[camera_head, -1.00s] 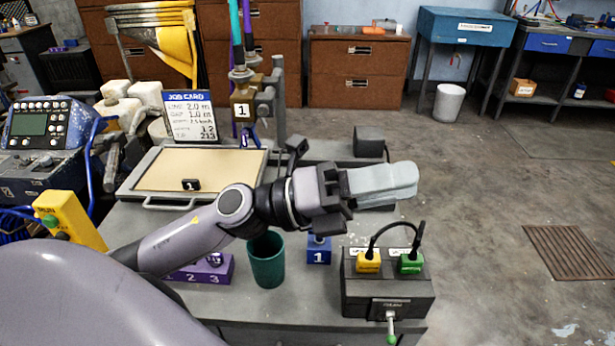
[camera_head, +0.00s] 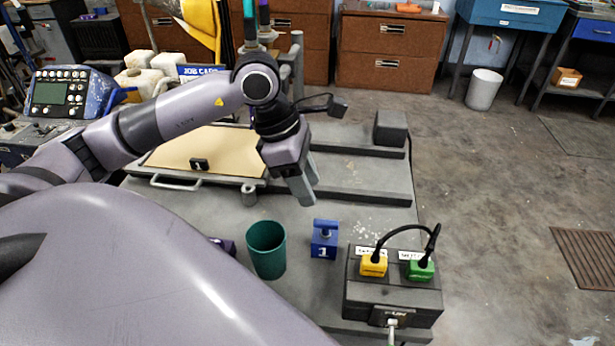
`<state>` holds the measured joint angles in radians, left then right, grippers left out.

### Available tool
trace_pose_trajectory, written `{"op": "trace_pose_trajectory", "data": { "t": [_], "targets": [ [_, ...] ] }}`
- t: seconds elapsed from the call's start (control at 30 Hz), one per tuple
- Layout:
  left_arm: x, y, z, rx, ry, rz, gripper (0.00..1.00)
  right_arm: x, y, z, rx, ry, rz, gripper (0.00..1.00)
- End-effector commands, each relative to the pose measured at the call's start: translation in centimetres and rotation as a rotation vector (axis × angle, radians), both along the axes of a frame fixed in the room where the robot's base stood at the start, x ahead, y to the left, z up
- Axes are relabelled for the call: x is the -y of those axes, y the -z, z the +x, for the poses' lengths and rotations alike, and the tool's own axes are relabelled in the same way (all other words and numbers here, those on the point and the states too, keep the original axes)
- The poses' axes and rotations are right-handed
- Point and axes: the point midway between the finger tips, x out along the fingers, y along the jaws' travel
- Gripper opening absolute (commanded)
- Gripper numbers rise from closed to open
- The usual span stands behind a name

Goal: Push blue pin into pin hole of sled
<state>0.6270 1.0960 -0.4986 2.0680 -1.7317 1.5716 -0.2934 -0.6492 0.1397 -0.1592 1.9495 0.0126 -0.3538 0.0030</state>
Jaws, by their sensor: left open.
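I cannot tell for sure whether that piece is the blue pin. My left gripper (camera_head: 304,192) points downward above the bench, a little left of and behind the blue block, apart from it. It is open, with nothing seen between its fingers. I cannot make out the sled's pin hole; my left arm hides part of the area behind.
A green cup (camera_head: 267,262) stands left of the blue block. A dark box (camera_head: 393,295) with yellow and green plugs and a looping cable stands to its right. A tan-topped tray (camera_head: 215,145) and low grey rails (camera_head: 350,175) lie behind.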

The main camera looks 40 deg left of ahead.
Motion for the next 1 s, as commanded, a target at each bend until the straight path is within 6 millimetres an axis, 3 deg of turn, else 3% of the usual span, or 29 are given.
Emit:
{"op": "trace_pose_trajectory", "data": {
  "t": [0.5, 0.77, 1.0],
  "targets": [
    [1.9, 6.4, 1.1, -0.001, 0.001, -0.004, 0.43, 0.0, 4.1, 0.0, 0.0, 0.0, 0.0, 0.38],
    [2.6, 8.1, 1.5, -0.001, 0.0, -0.006, 0.43, 0.0, 5.7, 0.0, -0.006, 0.001, 0.002, 0.38],
    [2.7, 8.5, 1.6, -0.002, 0.0, -0.005, 0.43, -0.1, 5.6, 0.1, 0.0, 0.001, 0.006, 0.38]
  ]
}}
